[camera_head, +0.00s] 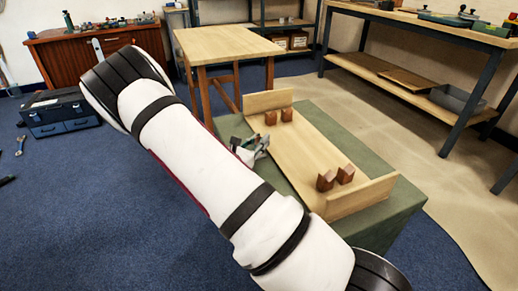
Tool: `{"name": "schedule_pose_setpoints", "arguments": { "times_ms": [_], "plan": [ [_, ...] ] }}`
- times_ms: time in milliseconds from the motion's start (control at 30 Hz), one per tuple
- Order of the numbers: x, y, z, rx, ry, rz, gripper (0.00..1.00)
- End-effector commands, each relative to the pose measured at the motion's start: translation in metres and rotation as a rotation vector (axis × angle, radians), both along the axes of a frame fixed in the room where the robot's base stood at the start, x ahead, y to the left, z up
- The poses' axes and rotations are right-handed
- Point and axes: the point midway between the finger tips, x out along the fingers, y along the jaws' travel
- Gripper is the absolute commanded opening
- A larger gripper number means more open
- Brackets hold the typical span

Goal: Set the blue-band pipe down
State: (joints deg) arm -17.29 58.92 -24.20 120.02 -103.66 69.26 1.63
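No blue-band pipe can be made out in the head view; my white arm crosses the middle of the picture and may hide it. My gripper (259,147) shows only in part beyond the arm, at the left edge of a wooden cradle board (297,150). The gripper is small and partly covered, so its fingers and anything between them cannot be made out. The cradle has two upright end boards. A far pair of brown notched blocks (271,118) and a near pair (326,180) stand on it, with no pipe visible across them.
The cradle lies on a green-covered table (391,222). A wooden table (226,43) stands behind it. A workbench (440,30) with a lower shelf runs along the right. A blue toolbox (60,114) and a wrench (20,145) lie on the blue floor at left.

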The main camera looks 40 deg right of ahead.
Motion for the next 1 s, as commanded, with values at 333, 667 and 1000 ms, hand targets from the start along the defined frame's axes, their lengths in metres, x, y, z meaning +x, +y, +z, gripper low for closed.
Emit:
{"name": "schedule_pose_setpoints", "arguments": {
  "times_ms": [333,667,1000],
  "plan": [
    [0.0,0.0,0.003,0.0,0.0,0.0,0.0],
    [0.0,0.0,0.039,0.001,-0.004,0.001,0.0],
    [-0.061,0.059,0.046,-0.001,0.005,0.005,0.0]
  ]
}}
